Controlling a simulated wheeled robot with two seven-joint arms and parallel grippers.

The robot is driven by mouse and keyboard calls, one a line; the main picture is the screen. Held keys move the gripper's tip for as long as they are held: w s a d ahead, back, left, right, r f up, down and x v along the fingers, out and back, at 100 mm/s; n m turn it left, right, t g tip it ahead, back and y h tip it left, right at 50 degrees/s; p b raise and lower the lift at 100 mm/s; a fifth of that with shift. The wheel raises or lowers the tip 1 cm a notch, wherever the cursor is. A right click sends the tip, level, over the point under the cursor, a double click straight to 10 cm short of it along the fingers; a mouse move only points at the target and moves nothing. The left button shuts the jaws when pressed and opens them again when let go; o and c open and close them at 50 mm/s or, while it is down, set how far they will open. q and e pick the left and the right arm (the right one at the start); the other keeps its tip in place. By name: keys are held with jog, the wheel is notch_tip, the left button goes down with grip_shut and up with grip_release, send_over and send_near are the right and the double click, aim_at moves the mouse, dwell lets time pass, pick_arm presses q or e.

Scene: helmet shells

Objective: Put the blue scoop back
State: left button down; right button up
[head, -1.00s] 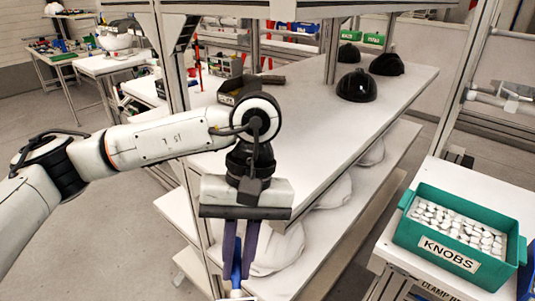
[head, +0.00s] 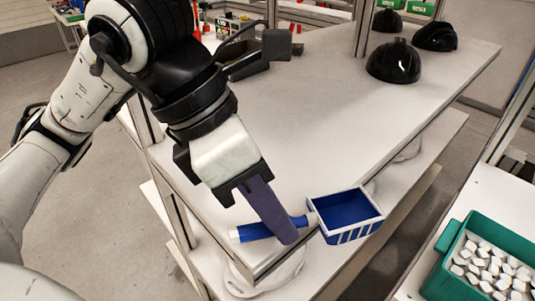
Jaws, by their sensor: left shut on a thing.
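The blue scoop (head: 347,208) has a square tray with a pale rim and slatted front, and a blue handle with a white end. It is by the near corner of the white shelf top. My left gripper (head: 284,232) is shut on the scoop's handle (head: 256,231), with the tray pointing right. One dark finger shows in front of the handle; the other is hidden. I cannot tell whether the scoop touches the shelf top. My right gripper is not in view.
The white shelf top (head: 310,110) is mostly clear. Several black helmet shells (head: 394,61) stand at its far right. A dark bin (head: 240,62) stands at its far left, partly behind my arm. A green box of white knobs (head: 445,262) is at lower right.

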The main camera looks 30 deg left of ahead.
pick_arm(q)
jog(key=shift+w+a, duration=0.1)
jog(key=shift+w, duration=0.05)
jog(key=shift+n, duration=0.3)
jog(key=w+a, duration=0.1)
jog(key=a, duration=0.3)
jog(key=w+a, duration=0.2)
jog(key=a, duration=0.3)
jog(key=w+a, duration=0.1)
jog(key=a, duration=0.3)
jog(key=shift+w+a+r, duration=0.1)
jog(key=shift+w+a, duration=0.05)
jog(key=shift+w, duration=0.1)
jog(key=a, duration=0.2)
jog(key=w+a, duration=0.1)
jog(key=shift+w+a, duration=0.15)
jog(key=shift+a, duration=0.2)
jog(key=shift+f+b, duration=0.35)
jog(key=shift+f, duration=0.3)
jog(key=shift+d+f, duration=0.1)
jog(key=shift+d, duration=0.05)
jog(key=shift+f, duration=0.2)
jog(key=c, duration=1.7)
grip_release()
jog(key=shift+c, duration=0.2)
